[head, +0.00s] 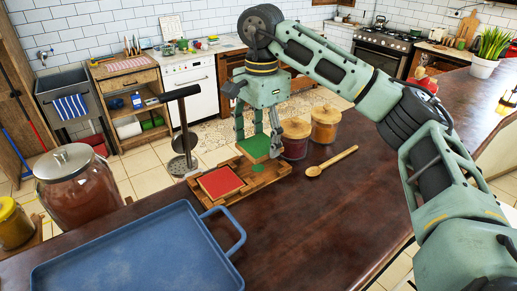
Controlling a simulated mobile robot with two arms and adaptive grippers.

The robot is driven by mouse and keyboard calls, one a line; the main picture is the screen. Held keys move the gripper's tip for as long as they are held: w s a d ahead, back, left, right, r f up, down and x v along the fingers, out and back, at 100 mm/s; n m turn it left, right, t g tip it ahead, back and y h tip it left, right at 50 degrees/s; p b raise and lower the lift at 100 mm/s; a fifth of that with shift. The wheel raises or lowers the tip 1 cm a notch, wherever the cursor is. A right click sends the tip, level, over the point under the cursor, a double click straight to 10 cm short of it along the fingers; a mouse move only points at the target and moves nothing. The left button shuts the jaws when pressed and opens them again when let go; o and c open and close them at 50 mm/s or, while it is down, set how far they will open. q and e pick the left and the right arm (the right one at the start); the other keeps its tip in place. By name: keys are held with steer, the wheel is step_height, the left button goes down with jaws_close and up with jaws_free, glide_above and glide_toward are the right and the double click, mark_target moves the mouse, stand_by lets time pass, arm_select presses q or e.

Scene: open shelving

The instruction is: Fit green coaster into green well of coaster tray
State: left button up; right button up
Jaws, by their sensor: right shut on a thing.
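The coaster is just above the right part of the wooden coaster tray (277,176) and looks slightly tilted. A green mark (258,168) shows on the tray below it; the rest of that well is partly hidden by the coaster. A red coaster (220,181) lies at the tray's left part, with a bit of green by its front edge. My left gripper is out of view.
A blue baking tray (140,258) lies in front to the left. A dark stand (184,130) is behind the coaster tray. Lidded jars (325,124) stand behind to the right, with a wooden spoon (331,161) near them. The counter (320,215) is clear at front right.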

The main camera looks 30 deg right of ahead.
mark_target(260, 144)
steer(key=shift+w+a+f+p, duration=0.1)
steer(key=shift+a+f+p, duration=0.05)
steer(key=shift+f+p, duration=0.55)
steer(key=shift+f, duration=0.2)
step_height(260, 144, down, 2)
steer(key=shift+f+p, duration=0.2)
steer(key=shift+p, duration=0.2)
steer(key=shift+f+b, duration=0.25)
steer(key=shift+b, duration=0.05)
steer(key=shift+f, duration=0.25)
steer(key=shift+s+f, duration=0.1)
steer(key=shift+s, duration=0.1)
steer(key=o, duration=0.9)
steer(key=shift+c, duration=0.2)
steer(key=shift+o, duration=1.1)
steer(key=shift+w, duration=0.1)
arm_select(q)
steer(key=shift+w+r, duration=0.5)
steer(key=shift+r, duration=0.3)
